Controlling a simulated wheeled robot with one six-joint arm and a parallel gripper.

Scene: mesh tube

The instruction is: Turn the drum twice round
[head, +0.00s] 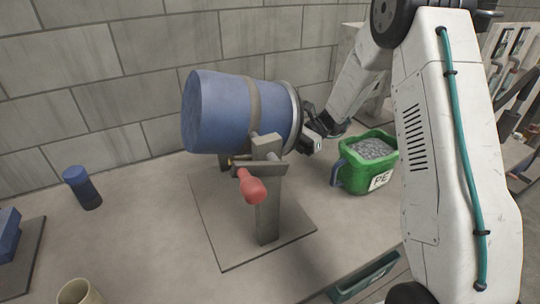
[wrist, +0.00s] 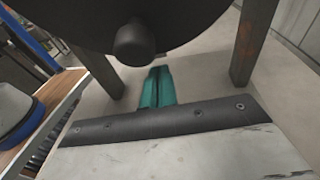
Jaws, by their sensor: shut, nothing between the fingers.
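The blue drum (head: 228,112) lies on its side, slightly tilted, in a stand (head: 267,200) on a flat base plate. A grey band runs round it and a pale rim is at its right end. A red handle (head: 252,187) sticks out at the stand's front. In the wrist view a dark round drum end (wrist: 190,22) with a stubby knob (wrist: 134,45) fills the top. My gripper (wrist: 157,88) is shut and empty, its teal fingers just below the knob, between two stand legs. In the head view my gripper (head: 312,140) is beside the drum's right end; whether it touches is unclear.
A green bucket (head: 352,174) of grey granules stands right of the drum, close under my arm. A dark blue cylinder (head: 83,188), a beige cup (head: 78,292) and a blue object on a plate (head: 25,262) are at the left. A block wall stands behind.

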